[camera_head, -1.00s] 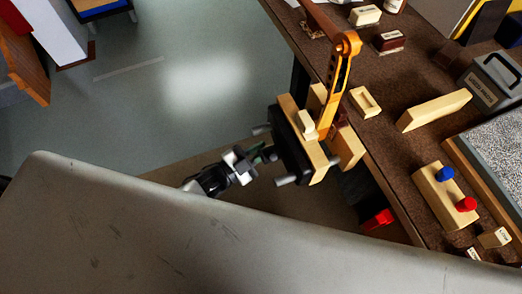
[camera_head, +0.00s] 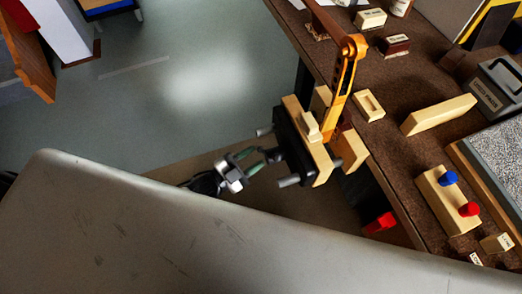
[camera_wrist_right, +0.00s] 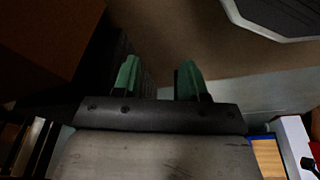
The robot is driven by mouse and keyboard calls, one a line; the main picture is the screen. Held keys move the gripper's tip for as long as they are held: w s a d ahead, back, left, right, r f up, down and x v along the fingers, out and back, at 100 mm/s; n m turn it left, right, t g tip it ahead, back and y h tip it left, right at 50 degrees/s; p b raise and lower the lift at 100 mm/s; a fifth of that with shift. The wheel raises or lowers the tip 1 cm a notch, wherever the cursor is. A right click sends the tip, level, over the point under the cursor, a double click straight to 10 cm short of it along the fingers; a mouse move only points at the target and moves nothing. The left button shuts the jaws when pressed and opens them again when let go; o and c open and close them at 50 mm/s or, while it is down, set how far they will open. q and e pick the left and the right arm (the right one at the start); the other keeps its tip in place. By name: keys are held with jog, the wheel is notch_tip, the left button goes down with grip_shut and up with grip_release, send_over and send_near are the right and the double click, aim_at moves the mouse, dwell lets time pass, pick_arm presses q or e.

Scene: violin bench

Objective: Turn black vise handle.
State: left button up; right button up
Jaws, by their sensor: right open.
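The vise has pale wooden jaws (camera_head: 318,158) and a dark body (camera_head: 292,146) with grey rods, fixed at the left edge of the bench.
An orange clamp-like arm (camera_head: 345,75) rises above the vise. The floor left of the vise is clear.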

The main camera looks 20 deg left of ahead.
pick_arm(q)
jog(key=v, duration=0.7)
jog(key=shift+s+a, duration=0.15)
pick_arm(e)
jog(key=shift+s+f, duration=0.1)
jog(key=shift+f, duration=0.25)
